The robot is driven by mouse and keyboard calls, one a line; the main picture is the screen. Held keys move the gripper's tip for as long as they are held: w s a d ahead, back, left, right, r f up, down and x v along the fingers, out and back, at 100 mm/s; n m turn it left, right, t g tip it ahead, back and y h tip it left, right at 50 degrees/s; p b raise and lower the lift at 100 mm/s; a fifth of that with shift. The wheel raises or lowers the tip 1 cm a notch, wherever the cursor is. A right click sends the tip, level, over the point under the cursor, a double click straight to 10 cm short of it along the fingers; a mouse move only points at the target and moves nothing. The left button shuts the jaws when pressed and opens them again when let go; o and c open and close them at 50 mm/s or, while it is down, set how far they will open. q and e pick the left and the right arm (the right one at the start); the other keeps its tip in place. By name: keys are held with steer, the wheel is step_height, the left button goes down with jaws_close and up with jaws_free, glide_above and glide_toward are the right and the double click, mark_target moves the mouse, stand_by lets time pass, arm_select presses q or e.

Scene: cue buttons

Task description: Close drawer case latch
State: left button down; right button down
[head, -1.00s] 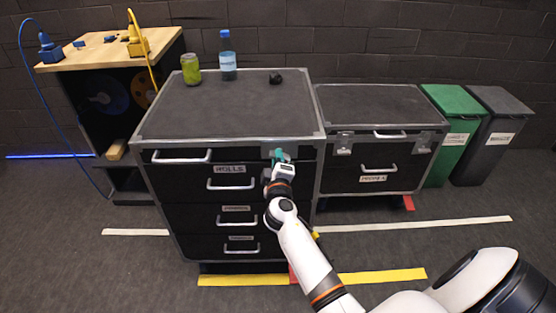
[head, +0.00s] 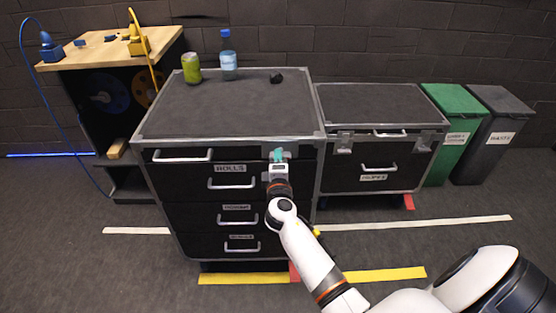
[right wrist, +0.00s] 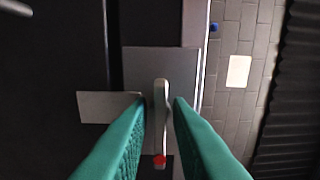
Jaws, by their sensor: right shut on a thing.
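The black drawer case (head: 190,122) with metal edges stands in the middle of the head view, its drawers shut. Its latch is at the upper right of the front, mostly hidden by my right gripper (head: 279,156) in the head view. In the right wrist view the latch lever (right wrist: 161,130) is a pale bar with a red tip over a grey metal plate (right wrist: 140,65). The teal fingers of my right gripper (right wrist: 161,103) are on both sides of the lever, shut on it. My left gripper is not in view.
A green can (head: 191,69), a water bottle (head: 228,57) and a small black object (head: 276,77) stand on the case top. A lower black case (head: 380,105) and bins (head: 455,115) are at the right, a wooden-topped bench (head: 95,50) at the left.

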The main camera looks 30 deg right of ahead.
steer(key=shift+r, duration=0.15)
steer(key=c, duration=1.6)
jaws_free()
steer(key=shift+d, duration=0.1)
steer(key=shift+o, duration=0.2)
steer(key=b+v, duration=0.1)
steer(key=v, duration=1.1)
steer(key=shift+w, duration=0.1)
